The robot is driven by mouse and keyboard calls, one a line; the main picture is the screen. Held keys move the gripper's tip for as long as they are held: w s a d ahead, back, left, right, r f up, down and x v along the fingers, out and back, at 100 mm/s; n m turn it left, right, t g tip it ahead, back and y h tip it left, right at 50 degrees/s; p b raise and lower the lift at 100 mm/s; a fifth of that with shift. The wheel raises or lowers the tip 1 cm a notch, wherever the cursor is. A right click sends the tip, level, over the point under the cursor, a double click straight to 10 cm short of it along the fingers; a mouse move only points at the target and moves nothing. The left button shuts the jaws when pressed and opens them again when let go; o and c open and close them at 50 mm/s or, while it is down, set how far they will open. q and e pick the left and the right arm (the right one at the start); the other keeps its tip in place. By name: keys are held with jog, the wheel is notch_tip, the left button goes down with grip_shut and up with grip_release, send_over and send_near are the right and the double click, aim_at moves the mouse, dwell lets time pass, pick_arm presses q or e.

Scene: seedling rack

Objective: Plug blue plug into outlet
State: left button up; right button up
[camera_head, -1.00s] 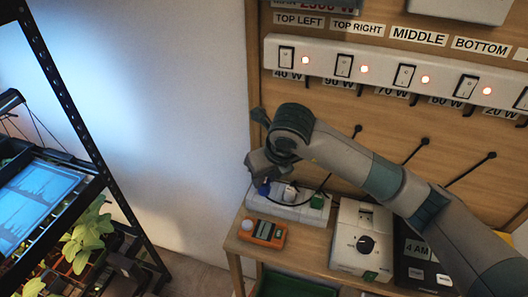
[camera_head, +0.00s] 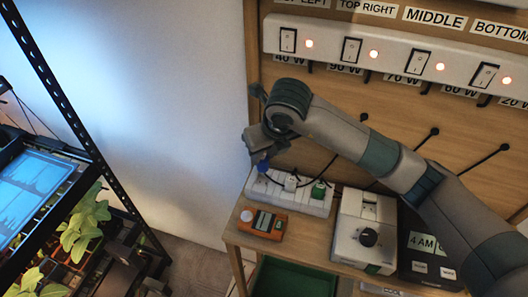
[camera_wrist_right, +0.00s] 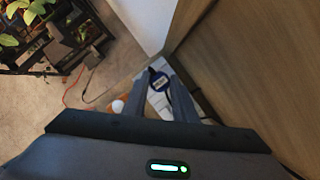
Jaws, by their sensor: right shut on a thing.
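My right gripper (camera_head: 257,146) reaches down from the right over the left end of a white power strip (camera_head: 325,206). It is shut on the blue plug (camera_head: 263,166), which points down just above the strip's left end. I cannot tell whether its pins touch a socket. In the right wrist view the blue plug (camera_wrist_right: 158,83) sits between the two fingertips (camera_wrist_right: 160,76). A white plug (camera_head: 291,183) and a green plug (camera_head: 319,189) stand in the strip, to the right of the blue one. My left gripper is not in view.
An orange meter (camera_head: 262,224) lies in front of the strip on the wooden bench (camera_head: 300,240). A switch panel (camera_head: 395,63) hangs on the board behind. A plant rack (camera_head: 60,110) stands at left.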

aim_at(266, 167)
jog(key=shift+s+f+b, duration=0.1)
jog(key=shift+f+b, duration=0.55)
jog(key=shift+f, duration=1.4)
jog(key=shift+f+b, duration=1)
jog(key=shift+b, duration=0.1)
jog(key=o, duration=1.1)
jog(key=shift+o, duration=0.2)
